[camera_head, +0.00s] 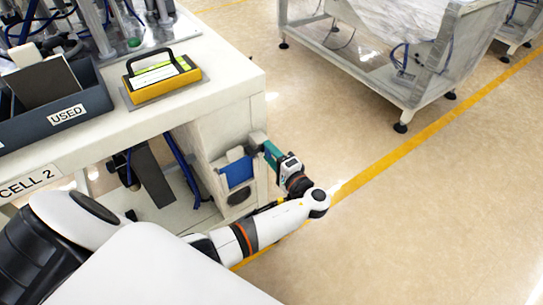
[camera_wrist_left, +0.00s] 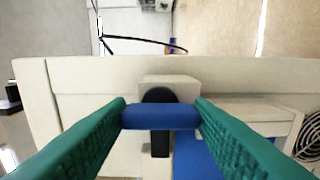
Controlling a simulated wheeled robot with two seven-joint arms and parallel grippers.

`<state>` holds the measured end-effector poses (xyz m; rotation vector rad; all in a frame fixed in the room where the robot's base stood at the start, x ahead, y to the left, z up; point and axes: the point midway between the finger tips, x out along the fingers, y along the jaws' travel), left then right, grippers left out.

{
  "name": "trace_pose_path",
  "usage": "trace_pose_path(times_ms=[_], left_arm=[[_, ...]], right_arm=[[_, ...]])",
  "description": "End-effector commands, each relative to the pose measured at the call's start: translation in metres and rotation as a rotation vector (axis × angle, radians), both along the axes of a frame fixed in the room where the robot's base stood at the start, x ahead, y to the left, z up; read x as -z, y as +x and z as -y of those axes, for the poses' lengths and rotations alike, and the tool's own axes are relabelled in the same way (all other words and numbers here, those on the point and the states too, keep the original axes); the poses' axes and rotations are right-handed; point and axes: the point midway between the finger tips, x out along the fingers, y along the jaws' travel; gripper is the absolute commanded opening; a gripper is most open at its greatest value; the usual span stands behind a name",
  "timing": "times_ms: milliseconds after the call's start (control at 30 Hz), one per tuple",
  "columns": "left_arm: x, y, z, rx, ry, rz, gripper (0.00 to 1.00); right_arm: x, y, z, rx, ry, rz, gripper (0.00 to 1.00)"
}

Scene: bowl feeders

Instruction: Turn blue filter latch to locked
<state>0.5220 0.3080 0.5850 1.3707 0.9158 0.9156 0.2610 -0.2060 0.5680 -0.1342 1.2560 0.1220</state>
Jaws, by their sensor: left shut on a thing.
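The blue latch (camera_wrist_left: 160,116) shows in the left wrist view as a short bar lying across the picture. It sits in front of a round black pivot on a pale block, and a black strip runs down below it. My left gripper (camera_head: 269,152) is at the end face of the white bench cabinet. Its two teal fingers are shut on the latch, one at each end of the bar. In the head view the latch is hidden by the gripper. The blue filter (camera_head: 237,172) sits in the cabinet side, beside the gripper. My right gripper is out of view.
A round fan grille (camera_wrist_left: 309,140) lies right of the filter. The bench top (camera_head: 222,78) holds a dark bin marked USED (camera_head: 70,113) and a yellow-framed carrier (camera_head: 161,78) with a black handle. Right of the cabinet is open floor, with a wheeled metal frame (camera_head: 405,100) farther back.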

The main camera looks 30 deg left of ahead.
Motion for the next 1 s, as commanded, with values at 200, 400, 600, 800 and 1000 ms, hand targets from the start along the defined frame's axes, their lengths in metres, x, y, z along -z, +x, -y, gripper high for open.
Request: trace_pose_path(times_ms=[200,400,600,800,1000], left_arm=[[0.0015,-0.0009,0.0006,0.000,-0.008,0.015,0.25],[0.0014,-0.0008,0.0006,0.000,-0.009,0.015,0.25],[0.0013,-0.0007,0.0006,0.000,-0.009,0.015,0.64],[0.0007,-0.0003,0.0003,0.000,-0.007,0.014,0.69],[0.0005,-0.0021,0.0051,0.001,-0.008,0.014,0.69]], right_arm=[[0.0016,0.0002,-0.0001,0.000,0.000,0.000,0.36],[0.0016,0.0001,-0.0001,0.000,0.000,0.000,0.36],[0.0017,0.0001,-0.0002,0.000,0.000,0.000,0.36],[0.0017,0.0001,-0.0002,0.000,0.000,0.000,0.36],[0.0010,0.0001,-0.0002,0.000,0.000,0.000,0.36]])
